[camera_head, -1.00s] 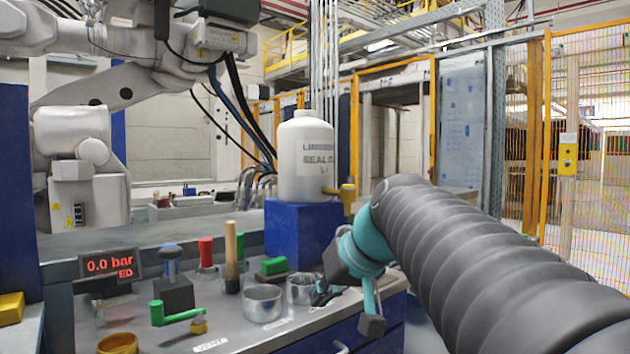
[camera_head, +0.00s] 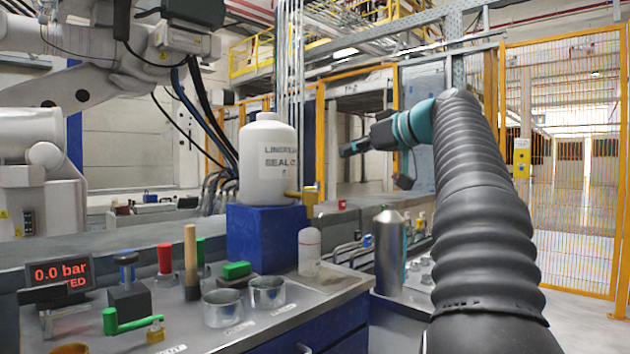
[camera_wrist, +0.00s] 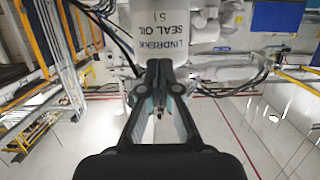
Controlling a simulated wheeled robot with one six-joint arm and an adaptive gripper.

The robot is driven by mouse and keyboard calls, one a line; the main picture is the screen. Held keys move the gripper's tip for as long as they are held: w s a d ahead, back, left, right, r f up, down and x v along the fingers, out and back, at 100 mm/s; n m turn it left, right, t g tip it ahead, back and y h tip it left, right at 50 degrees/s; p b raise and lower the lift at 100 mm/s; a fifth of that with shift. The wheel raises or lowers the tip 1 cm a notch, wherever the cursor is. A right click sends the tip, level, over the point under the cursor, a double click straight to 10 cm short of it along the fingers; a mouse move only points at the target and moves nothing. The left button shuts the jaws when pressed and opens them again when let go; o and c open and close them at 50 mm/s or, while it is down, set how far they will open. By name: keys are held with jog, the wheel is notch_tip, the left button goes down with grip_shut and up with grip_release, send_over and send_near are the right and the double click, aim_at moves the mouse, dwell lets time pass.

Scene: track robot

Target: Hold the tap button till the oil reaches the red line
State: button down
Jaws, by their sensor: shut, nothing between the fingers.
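A white oil container (camera_head: 267,158) with a "SEAL OIL" label stands on a blue block (camera_head: 262,236). Its yellow tap (camera_head: 303,194) sticks out low on the right side; I cannot make out a separate button. My gripper (camera_head: 345,150) is shut and empty, raised in the air to the right of the container, above tap height and apart from it. In the wrist view my shut fingers (camera_wrist: 159,80) point toward the container (camera_wrist: 150,22), which shows beyond them at the top. Two metal cups (camera_head: 222,308) (camera_head: 267,292) stand in front of the block. No oil or red line can be made out.
A small white-topped bottle (camera_head: 309,250) stands right of the block. A wooden handle (camera_head: 190,258), a green crank (camera_head: 125,321) and a display reading 0.0 bar (camera_head: 61,272) are left on the bench. A grey cylinder (camera_head: 389,250) stands at right. Air around my gripper looks clear.

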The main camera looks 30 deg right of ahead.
jog(key=p, duration=0.1)
send_over(310, 189)
jog(key=d, duration=0.1)
notch_tip(310, 189, down, 2)
jog(key=f, duration=0.1)
jog(key=shift+s+d+f+b, duration=0.15)
jog(key=shift+f+b, duration=0.1)
jog(key=shift+f, duration=0.35)
jog(key=shift+s+a+f+b, duration=0.1)
jog(key=shift+f+b, duration=0.1)
jog(key=shift+f, duration=0.35)
jog(key=shift+s+d+f+b, duration=0.15)
jog(key=shift+f+b, duration=0.1)
jog(key=shift+f, duration=0.35)
